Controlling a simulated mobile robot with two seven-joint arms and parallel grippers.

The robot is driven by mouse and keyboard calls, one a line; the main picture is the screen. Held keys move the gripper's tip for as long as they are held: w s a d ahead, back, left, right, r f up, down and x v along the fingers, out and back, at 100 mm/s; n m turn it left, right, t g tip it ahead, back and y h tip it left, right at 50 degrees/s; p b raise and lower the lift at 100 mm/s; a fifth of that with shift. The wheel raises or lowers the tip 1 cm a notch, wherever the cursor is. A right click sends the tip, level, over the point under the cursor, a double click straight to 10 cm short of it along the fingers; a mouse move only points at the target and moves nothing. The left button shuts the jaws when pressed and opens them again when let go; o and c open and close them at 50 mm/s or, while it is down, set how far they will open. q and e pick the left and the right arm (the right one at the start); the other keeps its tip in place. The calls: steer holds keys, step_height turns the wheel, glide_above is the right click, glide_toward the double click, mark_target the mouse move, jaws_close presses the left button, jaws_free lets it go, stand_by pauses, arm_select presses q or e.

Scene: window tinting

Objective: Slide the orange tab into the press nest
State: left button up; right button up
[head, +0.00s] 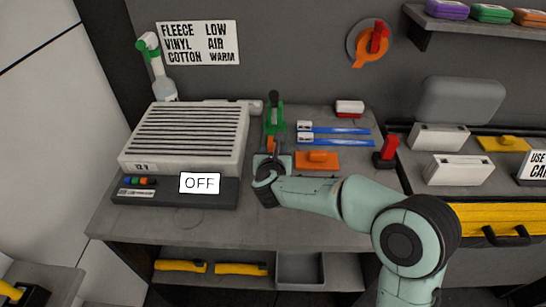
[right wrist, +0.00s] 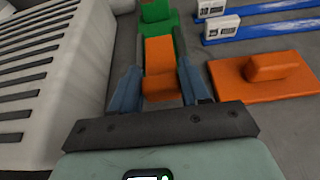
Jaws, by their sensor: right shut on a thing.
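The orange tab (right wrist: 160,66) is between the two fingers of my right gripper (right wrist: 160,88), which is shut on it. In the head view my right gripper (head: 272,157) is at the front of the green press (head: 273,118), which has an upright dark lever. The far end of the tab meets or overlaps the green press part (right wrist: 158,12) in the right wrist view. I cannot tell how far it sits inside the nest, as the nest is largely hidden. My left gripper is not in view.
A ribbed heater box (head: 190,135) stands close left of the press. To the right lie an orange block with a handle (head: 317,160) and blue-bladed tools (head: 340,141). A red-handled item (head: 388,149) stands near the right table edge. The front strip of the table is clear.

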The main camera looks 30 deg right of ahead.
mark_target(274, 147)
steer(key=shift+w+d, duration=0.6)
steer(key=shift+w, duration=0.35)
steer(key=shift+w+d, duration=0.6)
steer(key=shift+w, duration=0.35)
steer(key=shift+f+b, duration=0.55)
steer(key=shift+f, duration=0.05)
steer(key=shift+s+a+f, duration=0.1)
steer(key=shift+f, duration=0.2)
steer(key=o, duration=1.1)
steer(key=shift+f, duration=0.1)
steer(key=shift+o, duration=0.5)
steer(key=v, duration=0.9)
steer(key=r+v, duration=0.1)
steer(key=v, duration=0.3)
steer(key=shift+s+a+r, duration=0.1)
